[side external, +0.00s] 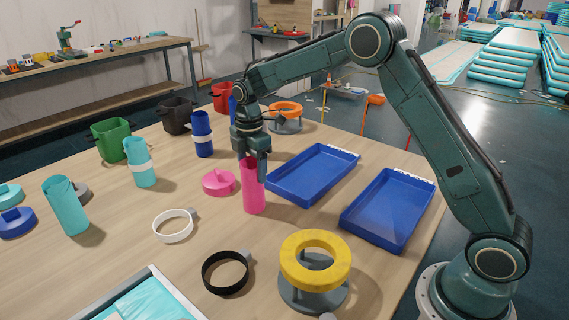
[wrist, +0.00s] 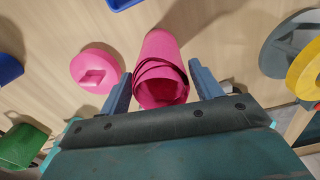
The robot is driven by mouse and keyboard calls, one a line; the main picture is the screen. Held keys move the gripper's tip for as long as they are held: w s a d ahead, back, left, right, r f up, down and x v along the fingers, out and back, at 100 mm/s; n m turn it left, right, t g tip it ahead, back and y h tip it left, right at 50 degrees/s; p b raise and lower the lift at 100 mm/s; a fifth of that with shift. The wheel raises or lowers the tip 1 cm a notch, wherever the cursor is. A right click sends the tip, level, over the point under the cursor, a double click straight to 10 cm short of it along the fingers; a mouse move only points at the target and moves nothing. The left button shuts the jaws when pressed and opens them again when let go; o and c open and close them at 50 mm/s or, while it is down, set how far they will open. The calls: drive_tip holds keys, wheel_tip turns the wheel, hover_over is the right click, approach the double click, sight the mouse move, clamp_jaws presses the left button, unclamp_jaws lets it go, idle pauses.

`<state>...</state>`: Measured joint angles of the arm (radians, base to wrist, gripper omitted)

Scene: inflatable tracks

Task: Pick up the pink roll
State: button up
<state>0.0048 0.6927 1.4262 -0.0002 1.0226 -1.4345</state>
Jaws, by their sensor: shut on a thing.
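The pink roll (side external: 252,188) stands upright on the wooden table in the side external view, in the middle of the work area. My gripper (side external: 254,158) points down over its top end and is shut on it. In the wrist view the pink roll (wrist: 161,72) sits between the two blue-grey fingers of my gripper (wrist: 160,90), with its coiled open end facing the camera. The lower end of the roll seems at or very near the table; I cannot tell if it touches.
A pink lid (side external: 219,182) lies just left of the roll. Blue trays (side external: 315,197) (side external: 352,215) lie to the right. A yellow ring on a grey stand (side external: 316,261), a black ring (side external: 226,288) and a white ring (side external: 156,228) lie in front. Teal (side external: 66,206) and blue rolls (side external: 203,148) stand left and behind.

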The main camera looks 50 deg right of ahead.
drive_tip(key=shift+r, duration=0.2)
wheel_tip(320, 180, up, 20)
drive_tip(key=shift+f, duration=0.15)
idle(0.5)
idle(0.6)
